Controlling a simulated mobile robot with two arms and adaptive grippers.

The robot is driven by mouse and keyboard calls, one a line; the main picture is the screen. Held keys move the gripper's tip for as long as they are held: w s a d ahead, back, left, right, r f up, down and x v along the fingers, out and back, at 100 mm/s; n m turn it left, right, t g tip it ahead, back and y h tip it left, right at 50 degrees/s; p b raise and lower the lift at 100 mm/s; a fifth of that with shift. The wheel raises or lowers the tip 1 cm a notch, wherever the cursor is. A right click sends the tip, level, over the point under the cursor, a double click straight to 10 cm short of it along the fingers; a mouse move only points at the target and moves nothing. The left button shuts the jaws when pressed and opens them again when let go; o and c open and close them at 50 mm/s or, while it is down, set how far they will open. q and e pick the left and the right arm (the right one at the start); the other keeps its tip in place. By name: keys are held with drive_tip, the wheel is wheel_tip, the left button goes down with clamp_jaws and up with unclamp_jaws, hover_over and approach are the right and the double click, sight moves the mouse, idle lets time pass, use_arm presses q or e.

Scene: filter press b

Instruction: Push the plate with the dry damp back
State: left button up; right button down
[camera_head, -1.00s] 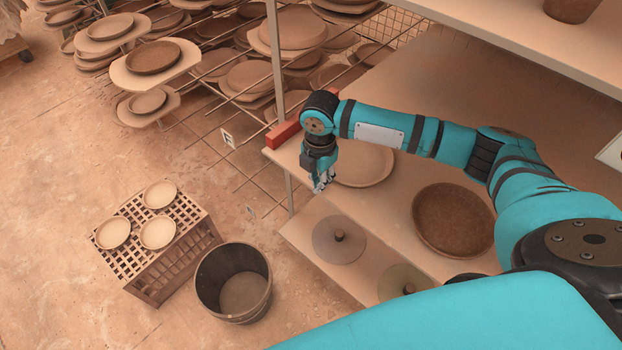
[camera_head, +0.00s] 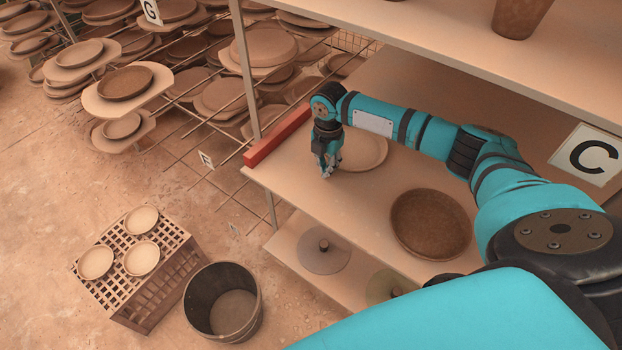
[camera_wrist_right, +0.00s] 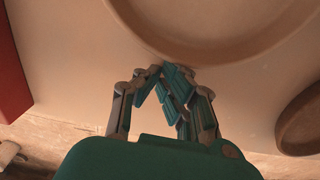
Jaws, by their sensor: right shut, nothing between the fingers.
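Two round plates lie on the upper board of the shelf. The pale, dry-looking plate (camera_head: 368,152) is partly hidden behind my right forearm and gripper. The dark brown, damp-looking plate (camera_head: 430,224) lies nearer the front, to the right. My right gripper (camera_head: 328,174) is shut and empty, pointing down at the front-left side of the pale plate. In the wrist view its fingertips (camera_wrist_right: 178,78) are at the rim of the pale plate (camera_wrist_right: 220,25), seemingly touching it. The dark plate's edge (camera_wrist_right: 300,122) shows at the right there. My left gripper is out of view.
A red block (camera_head: 278,137) lies along the board's left end, also in the wrist view (camera_wrist_right: 12,75). Another board (camera_head: 480,50) is above. A lower board holds knobbed discs (camera_head: 323,255). A bucket (camera_head: 222,305) and crate (camera_head: 160,292) with small plates stand on the floor.

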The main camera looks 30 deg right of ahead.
drive_tip(key=shift+w+d, duration=0.25)
drive_tip(key=shift+d, duration=0.35)
